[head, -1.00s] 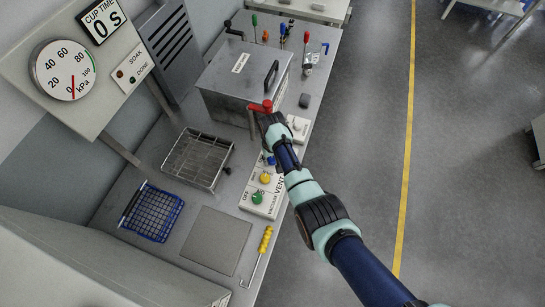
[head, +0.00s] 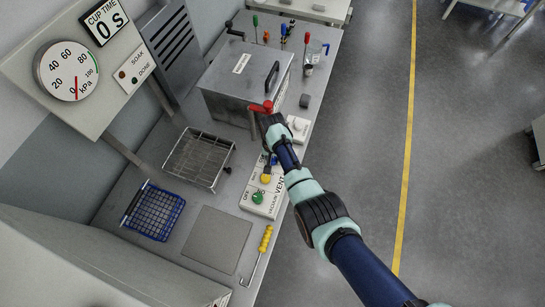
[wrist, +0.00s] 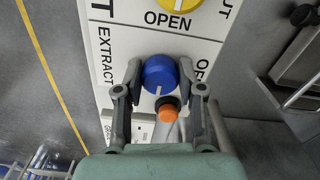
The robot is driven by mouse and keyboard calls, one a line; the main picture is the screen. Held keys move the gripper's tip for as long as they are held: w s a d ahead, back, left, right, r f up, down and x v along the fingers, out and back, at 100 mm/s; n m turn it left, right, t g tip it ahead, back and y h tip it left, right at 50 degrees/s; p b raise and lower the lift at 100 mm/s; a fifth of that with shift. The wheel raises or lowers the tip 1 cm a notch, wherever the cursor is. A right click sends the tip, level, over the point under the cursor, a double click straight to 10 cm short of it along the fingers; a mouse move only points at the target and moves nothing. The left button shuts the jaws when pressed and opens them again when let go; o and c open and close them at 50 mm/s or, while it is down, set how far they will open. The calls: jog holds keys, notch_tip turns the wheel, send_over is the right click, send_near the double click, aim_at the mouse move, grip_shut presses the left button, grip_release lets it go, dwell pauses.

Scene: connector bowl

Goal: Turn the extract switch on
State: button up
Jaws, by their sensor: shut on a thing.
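The extract switch is a round blue knob (wrist: 160,74) on a white panel, beside the word EXTRACT in the wrist view. A white mark on it points toward the bottom of that view. My gripper (wrist: 160,84) has one finger on each side of the knob and is shut on it. A label right of the knob is partly hidden by a finger. In the head view my gripper (head: 268,167) is over the white panel (head: 246,205), and its fingers mostly hide the blue knob.
A yellow knob (wrist: 176,6) marked OPEN is close by on the same panel. A green knob (head: 257,198) is at the panel's near end. An orange-topped part (wrist: 169,111) sits close to the gripper. A metal tank (head: 236,78) with a red handle (head: 262,107) stands behind.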

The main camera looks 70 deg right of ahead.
jog(key=o, duration=1.1)
jog(key=shift+o, duration=0.2)
notch_tip(320, 180, up, 12)
